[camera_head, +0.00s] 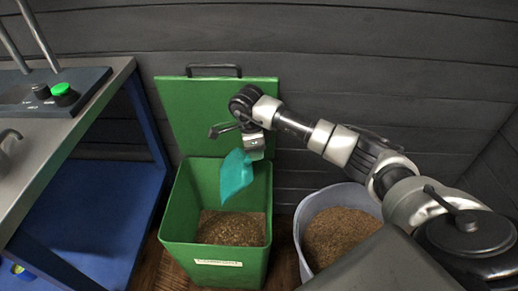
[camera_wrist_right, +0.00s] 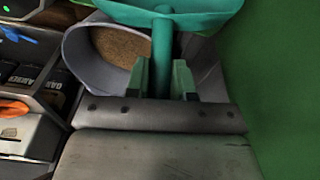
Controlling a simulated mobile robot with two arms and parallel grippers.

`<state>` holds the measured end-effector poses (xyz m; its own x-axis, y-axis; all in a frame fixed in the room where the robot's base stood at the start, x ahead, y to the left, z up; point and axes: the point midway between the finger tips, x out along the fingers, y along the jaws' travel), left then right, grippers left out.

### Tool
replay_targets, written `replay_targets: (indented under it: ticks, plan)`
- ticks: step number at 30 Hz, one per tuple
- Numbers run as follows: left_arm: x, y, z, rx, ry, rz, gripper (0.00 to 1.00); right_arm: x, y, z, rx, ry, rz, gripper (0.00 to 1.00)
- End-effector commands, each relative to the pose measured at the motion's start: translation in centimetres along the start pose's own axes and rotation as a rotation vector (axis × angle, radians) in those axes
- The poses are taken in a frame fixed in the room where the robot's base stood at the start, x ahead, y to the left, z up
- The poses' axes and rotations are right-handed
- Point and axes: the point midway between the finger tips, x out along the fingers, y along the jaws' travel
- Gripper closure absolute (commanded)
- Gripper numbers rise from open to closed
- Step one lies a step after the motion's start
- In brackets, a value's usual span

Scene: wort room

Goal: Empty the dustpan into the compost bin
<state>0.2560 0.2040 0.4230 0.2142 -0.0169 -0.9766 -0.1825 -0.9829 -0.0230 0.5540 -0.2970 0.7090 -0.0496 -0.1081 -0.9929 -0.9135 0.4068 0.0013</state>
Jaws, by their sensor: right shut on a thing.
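The teal dustpan (camera_head: 236,176) hangs tilted steeply down over the opening of the green compost bin (camera_head: 215,267). The bin has a pale front label, and brown material (camera_head: 230,228) lies inside. Its green lid (camera_head: 190,115) stands open against the wall. My right gripper (camera_head: 254,143) is shut on the dustpan's handle above the bin's back part. In the right wrist view, the dustpan (camera_wrist_right: 195,17) and its handle show between the fingers (camera_wrist_right: 164,78). I cannot see any load on the dustpan. My left gripper is not in view.
A pale grey tub (camera_head: 299,238) of brown grain stands close to the right of the bin. A steel-topped bench (camera_head: 100,85) with a blue lower shelf (camera_head: 100,200) stands to the left. A dark plank wall (camera_head: 360,60) is close behind.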

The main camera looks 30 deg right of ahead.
Motion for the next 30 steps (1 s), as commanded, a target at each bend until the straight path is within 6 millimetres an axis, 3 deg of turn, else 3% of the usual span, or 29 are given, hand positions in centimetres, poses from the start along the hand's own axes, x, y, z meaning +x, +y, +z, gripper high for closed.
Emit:
replay_targets:
  ticks: [15,30]
  plan:
    - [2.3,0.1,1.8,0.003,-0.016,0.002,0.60,-1.3,0.0,1.8,0.000,0.107,-0.002,1.00]
    - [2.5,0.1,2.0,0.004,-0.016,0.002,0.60,-1.4,0.0,1.9,0.000,0.117,-0.002,1.00]
